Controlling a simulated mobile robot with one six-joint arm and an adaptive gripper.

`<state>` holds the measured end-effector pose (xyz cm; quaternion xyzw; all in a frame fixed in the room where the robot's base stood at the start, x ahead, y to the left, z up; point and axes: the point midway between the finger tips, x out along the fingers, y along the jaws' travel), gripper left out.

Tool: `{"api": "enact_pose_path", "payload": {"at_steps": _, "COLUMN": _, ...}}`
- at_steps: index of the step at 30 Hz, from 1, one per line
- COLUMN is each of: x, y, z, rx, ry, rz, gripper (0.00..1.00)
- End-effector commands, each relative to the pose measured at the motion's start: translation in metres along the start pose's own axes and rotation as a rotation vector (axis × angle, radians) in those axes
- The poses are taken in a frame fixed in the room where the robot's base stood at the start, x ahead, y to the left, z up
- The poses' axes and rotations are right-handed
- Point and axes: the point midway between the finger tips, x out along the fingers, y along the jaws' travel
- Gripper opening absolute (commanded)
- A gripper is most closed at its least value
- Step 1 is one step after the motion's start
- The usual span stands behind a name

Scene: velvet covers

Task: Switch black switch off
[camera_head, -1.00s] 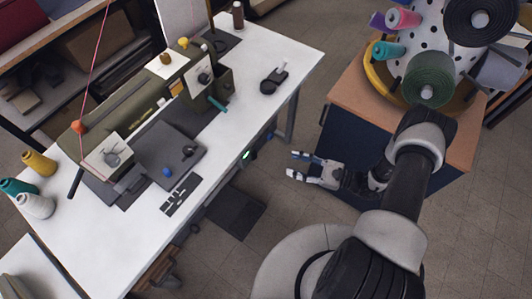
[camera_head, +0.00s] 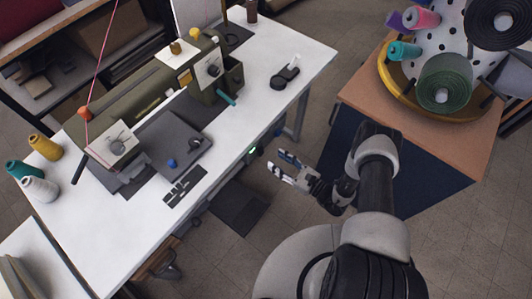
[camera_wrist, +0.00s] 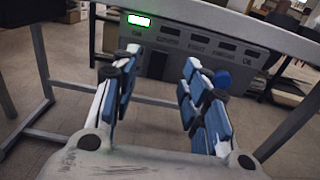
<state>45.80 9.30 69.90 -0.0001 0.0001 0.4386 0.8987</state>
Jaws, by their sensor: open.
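A dark control panel (camera_wrist: 190,55) hangs under the white table's front edge and faces the wrist camera. A bright green light (camera_wrist: 138,20) glows at its upper left and also shows in the head view (camera_head: 253,151). A black upright rectangle, likely the black switch (camera_wrist: 157,65), sits lower on the panel between my fingers in the picture; its on or off position is too small to tell. A blue knob (camera_wrist: 222,78) is to its right, partly behind a finger. My gripper (camera_head: 280,164) is open and empty, its blue-padded fingers (camera_wrist: 163,70) pointing at the panel, apparently apart from it.
The white table (camera_head: 225,165) holds a green sewing machine (camera_head: 150,95) and several thread spools. A wooden-topped cabinet (camera_head: 400,105) with a yellow tray of spools stands to the right. A dark pedal (camera_head: 238,207) lies on the floor below. Table legs flank the panel.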

Motion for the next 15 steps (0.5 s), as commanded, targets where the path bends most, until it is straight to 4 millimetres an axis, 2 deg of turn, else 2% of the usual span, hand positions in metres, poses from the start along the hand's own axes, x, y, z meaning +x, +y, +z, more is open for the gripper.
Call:
{"api": "enact_pose_path", "payload": {"at_steps": 1, "x": 0.012, "y": 0.002, "z": -0.001, "rx": -0.001, "ry": -0.002, "rz": 0.008, "gripper": 0.42}}
{"api": "enact_pose_path", "payload": {"at_steps": 6, "x": 0.042, "y": 0.002, "z": -0.001, "rx": -0.001, "ry": -0.001, "rz": 0.005, "gripper": 0.42}}
{"api": "enact_pose_path", "payload": {"at_steps": 10, "x": 0.057, "y": 0.000, "z": -0.001, "rx": -0.002, "ry": 0.000, "rz": 0.002, "gripper": 0.42}}
{"api": "enact_pose_path", "payload": {"at_steps": 15, "x": 0.064, "y": 0.000, "z": 0.000, "rx": 0.000, "ry": 0.000, "rz": 0.000, "gripper": 0.42}}
